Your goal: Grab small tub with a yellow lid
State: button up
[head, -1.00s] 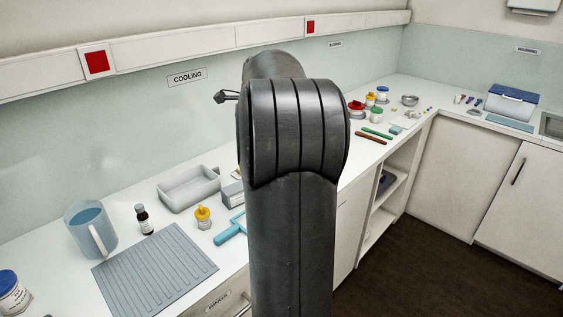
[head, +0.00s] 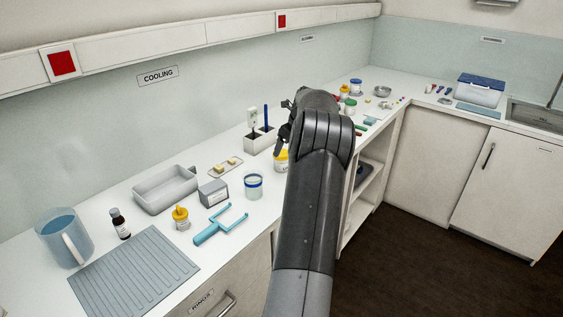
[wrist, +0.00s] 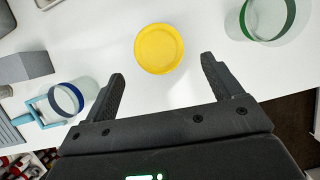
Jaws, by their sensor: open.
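A small tub with a round yellow lid (head: 281,161) stands on the white counter, partly hidden behind my arm in the head view. In the wrist view its yellow lid (wrist: 159,48) shows from above, and the lid hides the tub's body. My gripper (wrist: 162,70) is open and empty. Its two fingers point toward the lid from below in the wrist view, one to each side, with the lid just past the fingertips and apart from them. In the head view my gripper (head: 282,140) is mostly hidden by my own arm.
A clear jar with a blue rim (wrist: 66,99) and a clear jar with a green rim (wrist: 264,16) flank the tub. The counter's front edge is close.

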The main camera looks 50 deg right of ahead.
aim_at(282, 153)
jog(key=shift+w+x, duration=0.15)
jog(key=shift+x, duration=1.45)
jog(key=shift+w+x, duration=0.1)
jog(key=shift+x, duration=1.45)
jog(key=shift+r, duration=0.1)
jog(key=c, duration=1.1)
jog(key=shift+r, duration=0.1)
